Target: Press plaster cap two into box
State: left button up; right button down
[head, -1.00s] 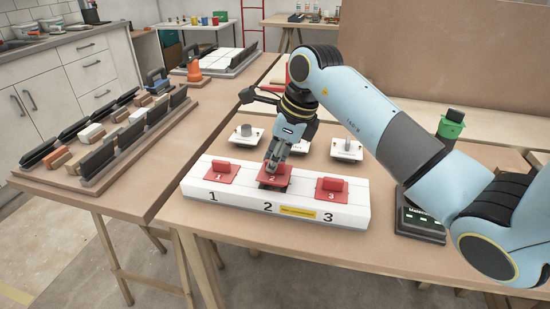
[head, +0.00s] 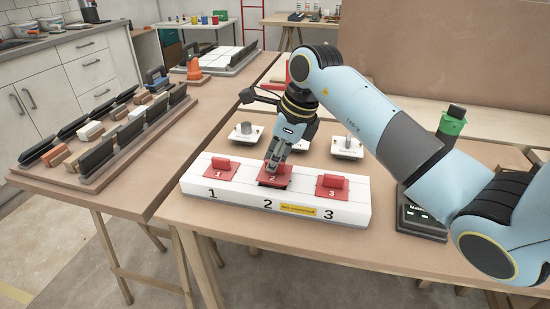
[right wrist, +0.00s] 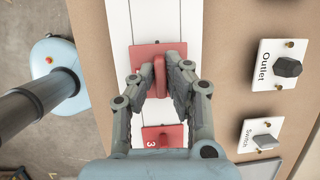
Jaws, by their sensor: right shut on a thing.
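The white box (head: 340,215) lies across the table front, numbered 1, 2 and 3. Red cap two (head: 268,181) is at the middle place. A dark strip shows along its front edge, so it does not look flush with the box top. My right gripper (head: 273,164) comes down from above and is shut on the cap's raised handle. The right wrist view shows its fingers (right wrist: 168,85) on either side of the handle of cap two (right wrist: 140,52). Red cap one (head: 221,171) and cap three (head: 332,187) sit at their places. My left gripper is out of view.
White plates with fittings stand behind the box, among them one at left (head: 246,133) and one at right (head: 347,147). A dark device with a green part (head: 452,122) is at right. A rack of tiles (head: 100,150) is on the left table.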

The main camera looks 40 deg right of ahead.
aim_at(284, 164)
jog(key=shift+f+b, duration=0.45)
jog(key=shift+f, duration=0.2)
jog(key=c, duration=1.3)
grip_release()
jog(key=shift+r, duration=0.15)
jog(key=shift+p+v, duration=2.6)
jog(key=shift+v, duration=0.35)
jog(key=shift+d+r, duration=0.1)
jog(key=shift+r, duration=0.05)
jog(key=v, duration=1.1)
jog(key=shift+s+r, duration=0.15)
jog(key=shift+r, duration=0.1)
